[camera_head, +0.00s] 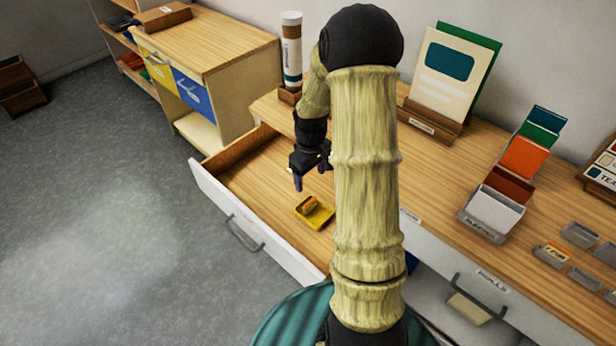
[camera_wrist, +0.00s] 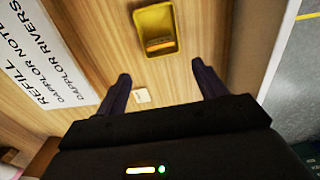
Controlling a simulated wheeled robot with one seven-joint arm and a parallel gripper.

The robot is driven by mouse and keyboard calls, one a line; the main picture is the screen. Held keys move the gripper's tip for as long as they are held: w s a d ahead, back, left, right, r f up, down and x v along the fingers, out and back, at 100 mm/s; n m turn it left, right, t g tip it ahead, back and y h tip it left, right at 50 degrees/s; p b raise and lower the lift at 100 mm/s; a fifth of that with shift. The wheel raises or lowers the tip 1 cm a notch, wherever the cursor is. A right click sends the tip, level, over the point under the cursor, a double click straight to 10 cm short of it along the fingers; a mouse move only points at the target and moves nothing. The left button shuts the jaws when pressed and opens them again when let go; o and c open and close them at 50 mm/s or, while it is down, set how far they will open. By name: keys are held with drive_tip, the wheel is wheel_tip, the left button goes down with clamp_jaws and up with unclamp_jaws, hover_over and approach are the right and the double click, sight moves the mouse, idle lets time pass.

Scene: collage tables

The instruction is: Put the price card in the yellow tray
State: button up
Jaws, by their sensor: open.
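The yellow tray (camera_head: 318,220) sits on the wooden floor of the open drawer; it also shows in the wrist view (camera_wrist: 140,28). A small orange card-like piece (camera_head: 309,203) lies in the tray, seen with a pale strip in the wrist view (camera_wrist: 160,44); it appears to be the price card, but its print is unreadable. My gripper (camera_head: 311,174) is open and empty above the drawer, near the tray. In the wrist view my gripper (camera_wrist: 160,72) has its fingers apart, with the tray beyond the fingertips. A small cream tag (camera_wrist: 141,96) shows between the fingers.
The open drawer's front (camera_head: 255,235) and side walls surround the tray. A printed refill note (camera_wrist: 45,55) lies on wood in the wrist view. On the counter stand a card rack (camera_head: 485,222), a sign holder (camera_head: 430,122) and several small grey trays (camera_head: 580,235).

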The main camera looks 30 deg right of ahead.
drive_tip(key=s+a+r+m+t, duration=0.2)
drive_tip(key=s+a+r+m, duration=0.2)
drive_tip(key=s+a+r, duration=0.6)
drive_tip(key=s+a, duration=0.3)
drive_tip(key=shift+s+r+t, duration=0.3)
drive_tip(key=shift+s+r, duration=0.05)
